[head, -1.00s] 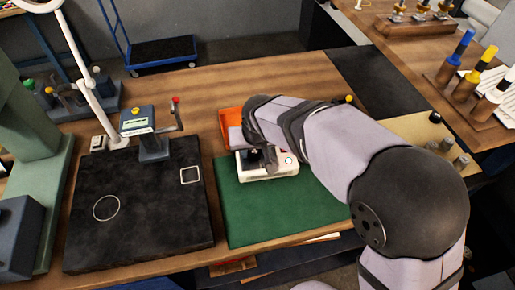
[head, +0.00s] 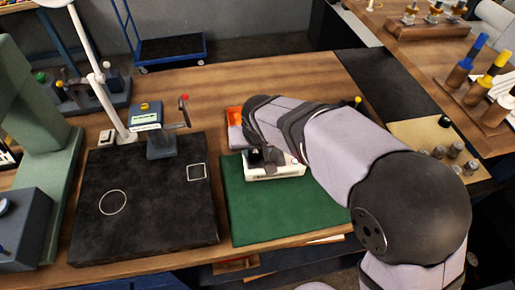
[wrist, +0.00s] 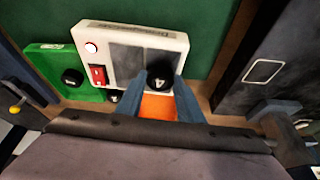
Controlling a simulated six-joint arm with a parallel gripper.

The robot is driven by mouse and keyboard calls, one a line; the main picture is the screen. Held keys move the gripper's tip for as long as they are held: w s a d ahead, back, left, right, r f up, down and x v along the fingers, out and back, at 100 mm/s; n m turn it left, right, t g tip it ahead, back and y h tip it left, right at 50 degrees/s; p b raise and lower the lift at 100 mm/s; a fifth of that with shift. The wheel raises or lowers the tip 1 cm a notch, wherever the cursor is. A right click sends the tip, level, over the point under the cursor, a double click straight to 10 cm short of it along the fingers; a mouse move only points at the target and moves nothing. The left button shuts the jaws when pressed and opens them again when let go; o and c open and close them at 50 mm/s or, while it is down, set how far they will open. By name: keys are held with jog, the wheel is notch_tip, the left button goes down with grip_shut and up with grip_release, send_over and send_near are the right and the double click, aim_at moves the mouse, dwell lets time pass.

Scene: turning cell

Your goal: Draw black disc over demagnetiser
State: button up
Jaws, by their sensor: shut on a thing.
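The demagnetiser is a white box with dark grey top plates, a red switch and a round red-and-white light. It lies on the green mat in the head view (head: 290,172) and fills the upper middle of the wrist view (wrist: 126,60). My gripper (wrist: 163,82) is shut on a black disc (wrist: 164,73) marked with a white 4. The disc is at the demagnetiser's edge, overlapping its grey plate in the wrist view; I cannot tell whether they touch. In the head view my gripper (head: 264,160) is at the box's left end, and my arm hides the disc.
An orange tray (head: 234,115) sits behind the demagnetiser and shows between my fingers (wrist: 158,106). A green holder (wrist: 45,58) with another black disc (wrist: 72,77) is beside the box. A black plate (head: 145,205) with a small stand lies left. The green mat's front (head: 280,215) is clear.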

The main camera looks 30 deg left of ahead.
jog(key=shift+s+a, duration=0.3)
jog(key=shift+w+d, duration=0.1)
jog(key=shift+w+d, duration=0.35)
dwell(0.4)
jog(key=shift+w+d, duration=0.4)
jog(key=shift+w+d, duration=0.15)
jog(key=shift+w+d, duration=0.3)
dwell(0.4)
